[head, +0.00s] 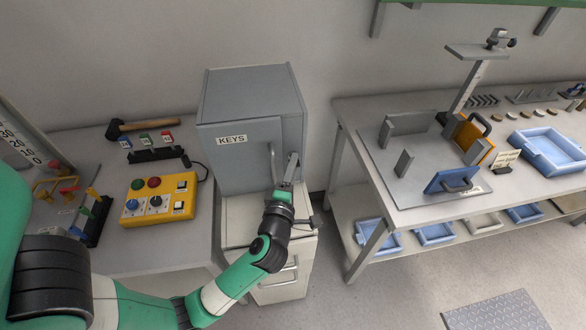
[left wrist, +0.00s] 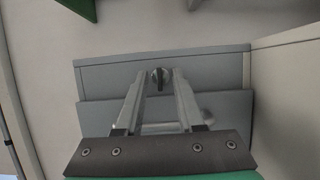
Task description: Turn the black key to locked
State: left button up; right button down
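A grey cabinet (head: 250,120) labelled KEYS stands on a drawer unit, with a pale bar handle (head: 272,163) on its door. The handle also shows in the left wrist view (left wrist: 172,126). In the left wrist view a small dark key (left wrist: 159,78) sits in a round lock on the cabinet face, its grip upright in the picture. My left gripper (head: 293,158) is at the right side of the cabinet front. Its two fingers (left wrist: 159,76) are apart, one on each side of the key, with visible gaps. The gripper hides the key in the head view. My right gripper is not in view.
A yellow control box (head: 158,199) with buttons and knobs and a hammer (head: 140,126) lie on the left table.

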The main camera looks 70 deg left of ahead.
pick_arm(q)
grip_shut()
jog(key=shift+f+n, duration=0.1)
jog(key=shift+n, duration=0.3)
jog(key=shift+w+f+n+g+y+b, duration=0.1)
jog(key=shift+n+g+y+b, duration=0.95)
jog(key=shift+n+b, duration=2.25)
jog(key=shift+w+f+n+g+y+b, duration=0.1)
jog(key=shift+n+g+y+b, duration=1)
jog(key=shift+n+b, duration=2.2)
jog(key=shift+w+f+n+g+y+b, duration=0.1)
jog(key=shift+n+g+y+b, duration=0.65)
jog(key=shift+n+y+b, duration=2.3)
jog(key=n+h+p, duration=0.1)
jog(key=n+h, duration=0.1)
jog(key=h, duration=0.1)
jog(key=shift+n+p, duration=0.3)
jog(key=shift+n, duration=0.05)
